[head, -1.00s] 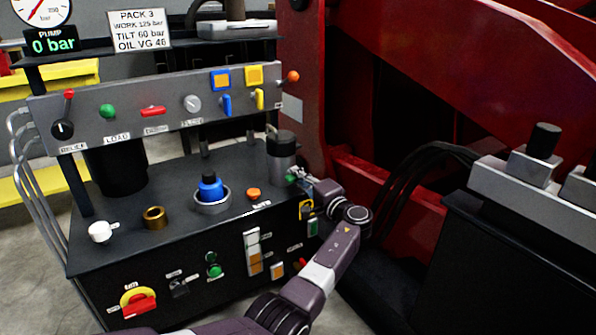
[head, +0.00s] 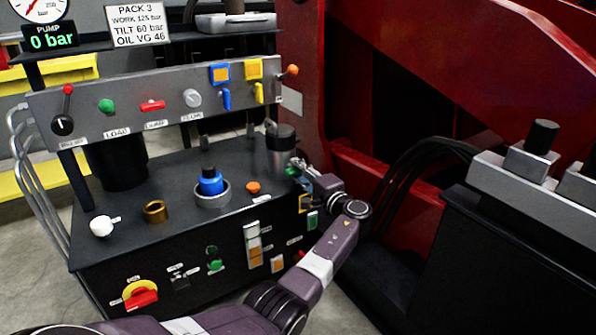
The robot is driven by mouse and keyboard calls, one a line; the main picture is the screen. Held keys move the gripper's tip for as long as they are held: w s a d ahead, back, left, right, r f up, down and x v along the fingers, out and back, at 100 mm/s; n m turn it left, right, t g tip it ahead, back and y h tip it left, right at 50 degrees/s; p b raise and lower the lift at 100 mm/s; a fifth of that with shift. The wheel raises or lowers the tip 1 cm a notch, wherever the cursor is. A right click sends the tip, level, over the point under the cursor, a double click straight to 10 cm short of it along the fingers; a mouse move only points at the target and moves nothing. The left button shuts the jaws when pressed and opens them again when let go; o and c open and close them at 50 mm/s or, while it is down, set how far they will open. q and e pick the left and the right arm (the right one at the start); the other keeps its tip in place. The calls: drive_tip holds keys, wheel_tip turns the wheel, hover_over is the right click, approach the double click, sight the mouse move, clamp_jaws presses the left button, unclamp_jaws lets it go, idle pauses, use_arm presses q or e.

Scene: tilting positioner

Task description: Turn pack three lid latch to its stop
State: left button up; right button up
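The pack three control stand has a black top (head: 175,185) and a sign (head: 138,24) reading PACK 3 behind it. A dark grey cylinder with a lid (head: 281,152) stands at the right rear of the top. My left gripper (head: 299,168) is at the right side of this cylinder, close to its lower part. It is small and seen from behind, so its fingers and any contact cannot be made out. A small green part (head: 292,171) shows beside the fingertips. I cannot make out the lid latch clearly. My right gripper is not in view.
On the top are a white cup-like part (head: 103,226), a brass ring (head: 155,211), a blue knob in a grey collar (head: 210,184) and an orange button (head: 253,188). A panel (head: 150,105) of switches stands above. Red machine framework (head: 440,50) and black hoses (head: 400,170) lie to the right.

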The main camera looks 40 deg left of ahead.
use_arm(q)
drive_tip(key=v, duration=1.2)
idle(0.4)
